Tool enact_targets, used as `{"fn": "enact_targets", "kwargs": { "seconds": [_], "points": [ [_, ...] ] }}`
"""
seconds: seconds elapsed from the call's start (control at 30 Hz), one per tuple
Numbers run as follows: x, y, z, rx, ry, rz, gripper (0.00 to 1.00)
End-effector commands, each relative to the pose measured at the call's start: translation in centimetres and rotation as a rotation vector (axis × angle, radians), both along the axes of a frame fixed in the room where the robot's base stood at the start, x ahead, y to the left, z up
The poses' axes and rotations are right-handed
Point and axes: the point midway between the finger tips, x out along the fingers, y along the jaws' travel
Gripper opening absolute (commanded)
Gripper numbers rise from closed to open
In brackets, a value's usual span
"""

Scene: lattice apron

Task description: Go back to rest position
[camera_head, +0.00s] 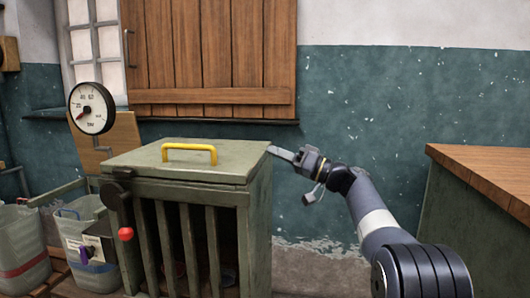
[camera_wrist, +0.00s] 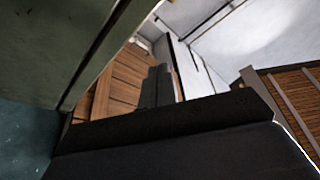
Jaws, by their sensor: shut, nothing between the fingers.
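My arm reaches up from the lower right in the head view. My gripper (camera_head: 276,151) is beside the top right corner of a green slatted cabinet (camera_head: 215,172); I cannot tell whether it touches it. In the wrist view the two dark fingers of my gripper (camera_wrist: 158,72) are together with nothing between them. A dark part of my wrist fills the bottom of that view.
The cabinet has a yellow handle (camera_head: 189,153) on top and a red knob (camera_head: 125,234) in front. A dial gauge (camera_head: 92,108) stands behind it. Bins (camera_head: 22,252) are at left. A wood-topped counter (camera_head: 490,175) stands at right. Wall lies between.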

Motion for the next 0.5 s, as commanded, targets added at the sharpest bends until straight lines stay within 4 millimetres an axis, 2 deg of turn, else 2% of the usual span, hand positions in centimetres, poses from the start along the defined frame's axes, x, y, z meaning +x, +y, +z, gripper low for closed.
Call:
{"fn": "enact_targets", "kwargs": {
  "seconds": [0.03,0.2,0.33,0.5],
  "points": [
    [-0.2,-1.2,0.0,0.001,-0.001,-0.004,0.0],
    [-0.6,-4.0,-1.0,0.002,-0.004,-0.002,0.0],
    [-0.8,-5.2,-1.4,0.002,-0.005,-0.001,0.0],
    [-1.0,-5.7,-1.7,0.002,-0.007,0.001,0.0]
  ]
}}
